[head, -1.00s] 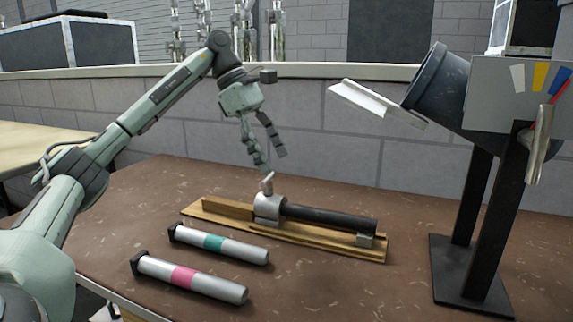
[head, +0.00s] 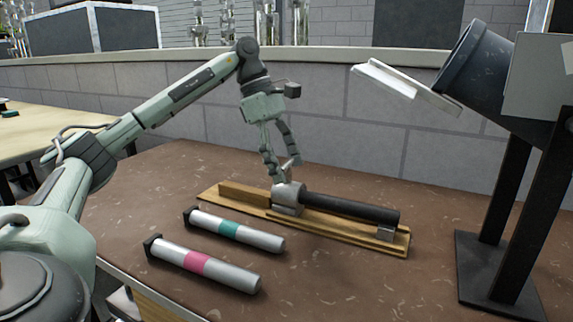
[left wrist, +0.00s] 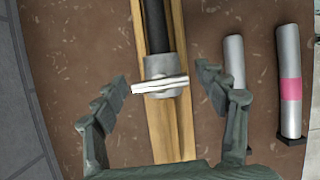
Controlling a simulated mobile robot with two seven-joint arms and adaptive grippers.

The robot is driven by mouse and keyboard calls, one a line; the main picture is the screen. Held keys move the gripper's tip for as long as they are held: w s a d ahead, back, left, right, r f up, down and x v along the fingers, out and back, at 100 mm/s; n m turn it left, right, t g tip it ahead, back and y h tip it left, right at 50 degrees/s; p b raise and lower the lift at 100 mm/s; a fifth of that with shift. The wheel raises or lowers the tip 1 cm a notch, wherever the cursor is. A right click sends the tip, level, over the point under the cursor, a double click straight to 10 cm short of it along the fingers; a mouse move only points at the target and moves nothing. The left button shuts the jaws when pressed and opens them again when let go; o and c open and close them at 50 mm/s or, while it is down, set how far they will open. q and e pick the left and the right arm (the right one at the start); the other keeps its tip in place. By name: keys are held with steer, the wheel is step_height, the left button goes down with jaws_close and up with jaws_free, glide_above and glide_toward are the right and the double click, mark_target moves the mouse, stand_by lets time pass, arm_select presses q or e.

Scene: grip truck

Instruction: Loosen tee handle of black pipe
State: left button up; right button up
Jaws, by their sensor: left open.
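The black pipe (head: 350,207) lies on a wooden board (head: 257,209) on the brown table. A grey metal collar (head: 288,194) sits at its left end. The light metal tee handle (head: 291,168) stands up from the collar and tilts. In the left wrist view the tee handle (left wrist: 160,85) lies crosswise over the collar, between the fingers. My left gripper (head: 282,170) is open, pointing down over the collar, with its fingers on either side of the handle. In the left wrist view there are gaps between the fingers (left wrist: 160,87) and the handle ends. My right gripper is not seen.
Two silver cylinders lie in front of the board, one with a teal band (head: 229,229) and one with a pink band (head: 197,263). A black stand (head: 495,240) with a tilted dark drum (head: 470,75) is at the right. A brick wall (head: 345,110) runs behind the table.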

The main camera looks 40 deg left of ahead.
arm_select(q)
steer(key=c, duration=1.2)
steer(key=shift+o, duration=0.2)
